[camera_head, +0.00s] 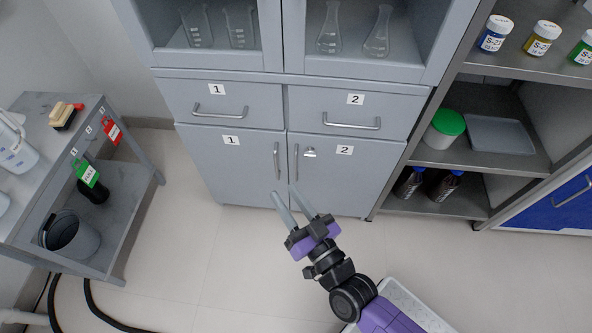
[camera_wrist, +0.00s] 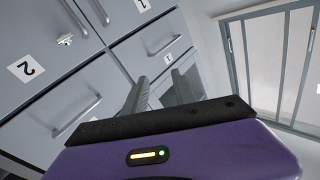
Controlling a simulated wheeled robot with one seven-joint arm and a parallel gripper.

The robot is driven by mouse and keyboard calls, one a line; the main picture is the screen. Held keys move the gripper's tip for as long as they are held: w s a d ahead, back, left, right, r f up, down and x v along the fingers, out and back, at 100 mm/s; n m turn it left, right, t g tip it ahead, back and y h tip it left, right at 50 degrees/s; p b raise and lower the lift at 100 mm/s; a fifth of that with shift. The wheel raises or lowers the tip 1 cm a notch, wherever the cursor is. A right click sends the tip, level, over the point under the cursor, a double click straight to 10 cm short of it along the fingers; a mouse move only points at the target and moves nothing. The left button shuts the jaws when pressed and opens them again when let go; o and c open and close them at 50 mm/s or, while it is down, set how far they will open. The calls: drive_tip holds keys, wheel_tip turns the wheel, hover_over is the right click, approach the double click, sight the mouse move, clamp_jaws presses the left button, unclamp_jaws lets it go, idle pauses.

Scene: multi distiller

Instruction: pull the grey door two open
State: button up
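The grey door two (camera_head: 335,176) is the lower right door of the grey cabinet, marked with a "2" label and closed. Its vertical bar handle (camera_head: 296,161) runs along its left edge, with a small lock to the right of it. In the wrist view, a door with a "2" label (camera_wrist: 27,69) and a lock shows at the upper left. My gripper (camera_head: 293,199) is in front of the cabinet, below the two door handles. Its fingers are apart with nothing between them. In the wrist view the fingers (camera_wrist: 160,95) point toward the cabinet front.
Door one (camera_head: 235,165) is closed to the left. Two closed drawers (camera_head: 350,108) sit above the doors. A side table (camera_head: 40,170) with bottles and a bucket stands left; a shelf (camera_head: 480,165) with jars stands right. The floor in front is clear.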

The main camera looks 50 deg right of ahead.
drive_tip(key=w+d+f+m+g+h+b, duration=0.25)
drive_tip(key=w+d+f+h, duration=0.35)
drive_tip(key=w+f, duration=0.45)
drive_tip(key=g+h, duration=0.2)
drive_tip(key=g, duration=0.1)
approach(296, 165)
drive_tip(key=x, duration=0.3)
drive_tip(key=shift+t, duration=0.25)
drive_tip(key=b+x, duration=0.1)
drive_tip(key=x, duration=0.2)
drive_tip(key=b+x, duration=0.1)
drive_tip(key=x, duration=0.3)
drive_tip(key=shift+w+d+f, duration=0.2)
drive_tip(key=shift+c, duration=0.3)
clamp_jaws()
